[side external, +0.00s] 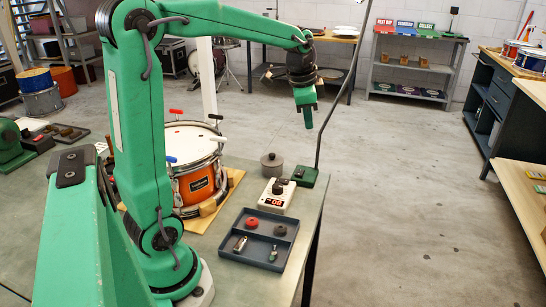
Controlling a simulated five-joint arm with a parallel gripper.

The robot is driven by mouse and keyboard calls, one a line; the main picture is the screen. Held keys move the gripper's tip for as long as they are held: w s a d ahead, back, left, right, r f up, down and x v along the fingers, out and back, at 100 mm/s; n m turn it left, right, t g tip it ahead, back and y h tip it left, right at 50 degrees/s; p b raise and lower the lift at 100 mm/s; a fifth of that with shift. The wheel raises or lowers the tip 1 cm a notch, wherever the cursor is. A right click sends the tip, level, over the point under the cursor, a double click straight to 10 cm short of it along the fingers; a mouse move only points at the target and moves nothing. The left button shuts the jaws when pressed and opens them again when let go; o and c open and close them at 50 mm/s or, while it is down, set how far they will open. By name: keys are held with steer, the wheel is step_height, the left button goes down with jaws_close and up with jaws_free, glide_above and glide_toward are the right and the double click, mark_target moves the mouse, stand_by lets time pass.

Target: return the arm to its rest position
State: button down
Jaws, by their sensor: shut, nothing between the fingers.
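My green arm rises from the bench (240,170) at the left of the side external view and reaches out to the right. My gripper (308,122) hangs from its end, pointing down, high above the right side of the bench. It is shut, with nothing seen in it. It is apart from everything on the bench in the picture.
An orange drum (205,183) with coloured-handled keys stands on a wooden base. To its right are a grey tray (233,252) with small parts, a white device (278,196), a grey round pot (271,160) and a lamp (308,176) with a tall thin stem. Open floor lies right.

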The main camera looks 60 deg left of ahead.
steer(key=s+d+n+t, duration=0.1)
steer(key=s+d+n, duration=0.1)
steer(key=s+d, duration=0.4)
steer(key=s+d+f+n+t+h, duration=0.1)
steer(key=s+d+n, duration=0.2)
steer(key=s, duration=0.9)
steer(key=d, duration=0.3)
steer(key=shift+d+f+n+t, duration=0.3)
steer(key=shift+d+t, duration=0.1)
